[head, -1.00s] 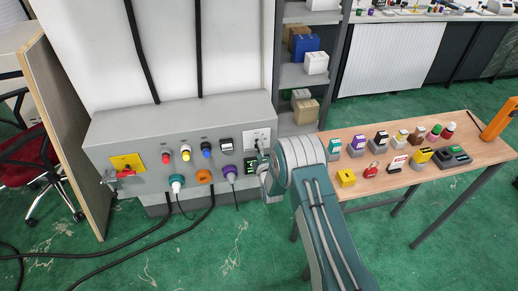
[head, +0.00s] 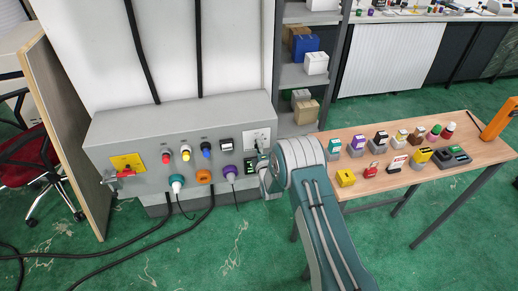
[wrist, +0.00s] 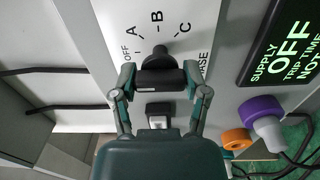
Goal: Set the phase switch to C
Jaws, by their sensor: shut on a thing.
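In the head view the white switch plate (head: 257,134) is at the right end of the grey machine panel, and my arm partly hides the knob.
A display (wrist: 290,50) beside the switch plate reads SUPPLY OFF. Purple (wrist: 262,110) and orange (wrist: 237,137) connectors lie close by. A wooden table (head: 440,190) with several small parts stands to the right. Black cables cross the green floor.

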